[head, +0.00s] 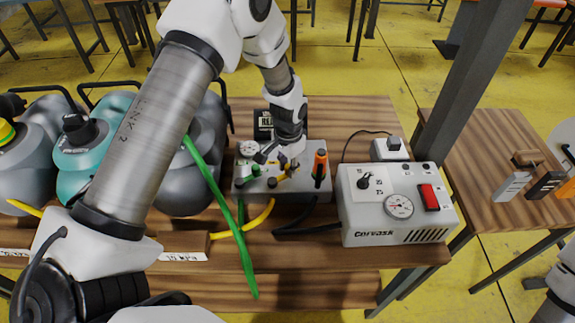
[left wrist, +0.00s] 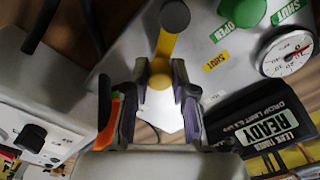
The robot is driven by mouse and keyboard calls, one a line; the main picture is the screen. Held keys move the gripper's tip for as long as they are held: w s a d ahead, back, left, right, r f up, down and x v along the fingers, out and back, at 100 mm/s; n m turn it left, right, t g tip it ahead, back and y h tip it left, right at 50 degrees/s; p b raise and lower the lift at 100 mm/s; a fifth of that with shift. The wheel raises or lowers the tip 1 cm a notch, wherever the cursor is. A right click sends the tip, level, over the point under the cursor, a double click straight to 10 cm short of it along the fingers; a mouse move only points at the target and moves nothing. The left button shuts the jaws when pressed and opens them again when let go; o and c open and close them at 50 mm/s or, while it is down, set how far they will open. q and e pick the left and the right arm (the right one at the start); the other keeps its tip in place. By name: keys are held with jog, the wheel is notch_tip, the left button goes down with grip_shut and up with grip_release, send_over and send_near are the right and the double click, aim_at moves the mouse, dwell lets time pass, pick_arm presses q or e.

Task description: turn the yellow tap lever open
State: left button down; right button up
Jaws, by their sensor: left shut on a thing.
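The yellow tap lever (left wrist: 166,45) shows in the left wrist view, with a dark round end at the top and another round end between my fingers. In the head view the lever (head: 291,167) is partly hidden by my gripper, on top of the grey manifold box (head: 262,190). My left gripper (left wrist: 160,88) is shut on the yellow lever, one finger on each side; it also shows in the head view (head: 281,160). A yellow "SHUT" label (left wrist: 215,60) lies beside the lever. My right gripper is not in view.
A green tap (left wrist: 239,10), a pressure gauge (left wrist: 287,52) and a "LEAK TIMER READY" display (left wrist: 262,125) are close by. An orange-handled lever (head: 320,165) stands right of my gripper. A grey Corvask unit (head: 385,225) is further right. A green hose (head: 232,225) crosses in front.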

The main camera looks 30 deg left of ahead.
pick_arm(q)
jog(key=shift+f, duration=0.1)
jog(key=c, duration=1.2)
grip_release()
jog(key=shift+w+d, duration=0.1)
notch_tip(320, 180, up, 12)
jog(key=shift+f, duration=0.1)
jog(key=shift+w, duration=0.1)
